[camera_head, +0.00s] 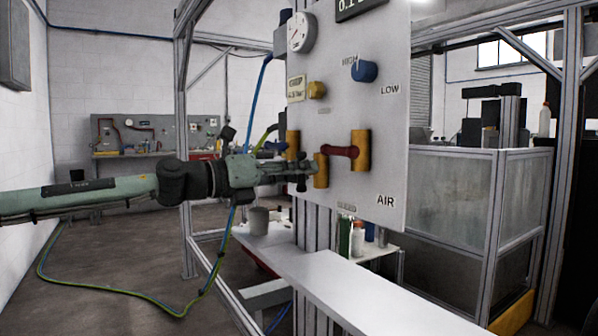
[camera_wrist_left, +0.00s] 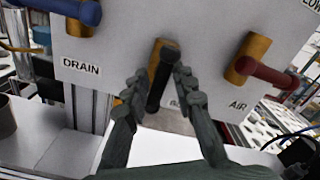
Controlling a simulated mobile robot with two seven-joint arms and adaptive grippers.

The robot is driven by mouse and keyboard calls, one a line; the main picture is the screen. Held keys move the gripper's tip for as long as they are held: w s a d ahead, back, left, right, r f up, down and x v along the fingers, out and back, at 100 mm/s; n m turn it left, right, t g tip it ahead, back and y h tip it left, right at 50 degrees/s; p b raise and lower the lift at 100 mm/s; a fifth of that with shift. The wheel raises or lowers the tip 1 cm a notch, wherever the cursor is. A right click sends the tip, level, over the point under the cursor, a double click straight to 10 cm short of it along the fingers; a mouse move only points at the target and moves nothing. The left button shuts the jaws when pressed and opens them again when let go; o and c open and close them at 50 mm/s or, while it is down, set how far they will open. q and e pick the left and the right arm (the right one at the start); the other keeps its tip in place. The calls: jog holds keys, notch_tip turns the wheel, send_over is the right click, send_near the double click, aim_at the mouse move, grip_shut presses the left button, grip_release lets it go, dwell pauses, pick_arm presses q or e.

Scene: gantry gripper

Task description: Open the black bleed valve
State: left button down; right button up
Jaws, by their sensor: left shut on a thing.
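The black bleed valve shows in the left wrist view as a black bar handle (camera_wrist_left: 155,92) on a short brass body (camera_wrist_left: 160,58) that sticks out of the grey panel. In the head view its brass body (camera_head: 321,171) is low on the panel, partly behind my fingers. My left gripper (camera_head: 308,168) reaches in from the left at the panel's front. In the wrist view its two fingers (camera_wrist_left: 158,86) stand on either side of the black handle and are shut on it. My right gripper is in neither view.
The panel (camera_head: 350,115) also carries a red-handled AIR valve (camera_head: 341,151) right of the bleed valve, a blue knob (camera_head: 364,71), a yellow knob (camera_head: 317,89) and a gauge (camera_head: 301,32). The wrist view shows a blue handle (camera_wrist_left: 70,10) near the DRAIN label. A white shelf (camera_head: 350,290) lies below.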

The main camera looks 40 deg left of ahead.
pick_arm(q)
jog(key=c, duration=2.3)
grip_release()
jog(key=shift+n, duration=0.9)
jog(key=shift+o, duration=0.5)
jog(key=shift+n, duration=0.4)
jog(key=shift+o, duration=0.8)
jog(key=shift+f+n+p, duration=0.1)
jog(key=shift+n+p, duration=0.2)
jog(key=shift+n, duration=0.9)
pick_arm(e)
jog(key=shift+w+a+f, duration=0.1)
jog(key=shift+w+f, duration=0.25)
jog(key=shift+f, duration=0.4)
pick_arm(q)
jog(key=shift+d, duration=0.1)
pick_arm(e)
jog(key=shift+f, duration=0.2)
